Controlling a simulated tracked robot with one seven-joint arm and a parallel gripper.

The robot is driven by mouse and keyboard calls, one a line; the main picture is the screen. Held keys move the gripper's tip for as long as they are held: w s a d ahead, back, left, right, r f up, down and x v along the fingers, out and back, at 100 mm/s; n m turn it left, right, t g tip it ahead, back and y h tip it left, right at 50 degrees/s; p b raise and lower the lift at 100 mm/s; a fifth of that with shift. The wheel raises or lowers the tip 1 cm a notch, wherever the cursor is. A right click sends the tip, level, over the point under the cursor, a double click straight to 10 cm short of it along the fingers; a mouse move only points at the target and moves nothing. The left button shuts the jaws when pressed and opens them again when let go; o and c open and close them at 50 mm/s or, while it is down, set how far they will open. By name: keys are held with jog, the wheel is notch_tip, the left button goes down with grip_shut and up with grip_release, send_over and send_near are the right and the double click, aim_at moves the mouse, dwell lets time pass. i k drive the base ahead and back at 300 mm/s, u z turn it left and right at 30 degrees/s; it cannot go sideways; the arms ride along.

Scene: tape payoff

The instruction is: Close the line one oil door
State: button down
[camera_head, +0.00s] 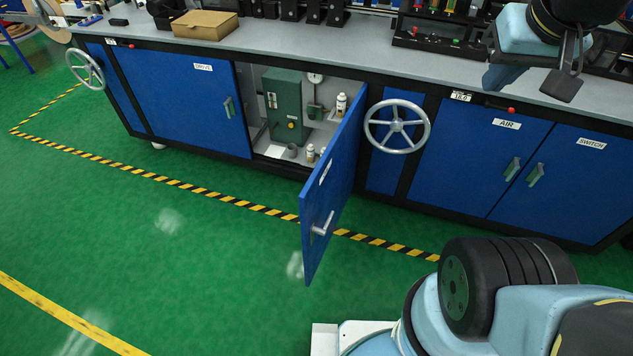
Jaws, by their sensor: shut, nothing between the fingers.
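A blue cabinet door (340,165) stands wide open, swung out from the bench front over the green floor. It hinges on its right side, beside the handwheel. It carries a white label too skewed to read and a grey lever handle (323,226) near its free edge. The open compartment holds a green box unit (282,105), a gauge and small white bottles. My gripper (562,88) is at the upper right, over the bench's front edge above the AIR and SWITCH doors. It is shut and empty, well apart from the open door.
The DRIVE door (180,93), AIR door (478,150) and SWITCH door (560,190) are shut. A spoked handwheel (397,126) juts out right of the open door; another (85,69) is at far left. The floor (150,235) before the bench is clear.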

aim_at(328, 188)
jog(key=u, duration=0.15)
jog(key=k, duration=0.75)
jog(key=u, duration=0.5)
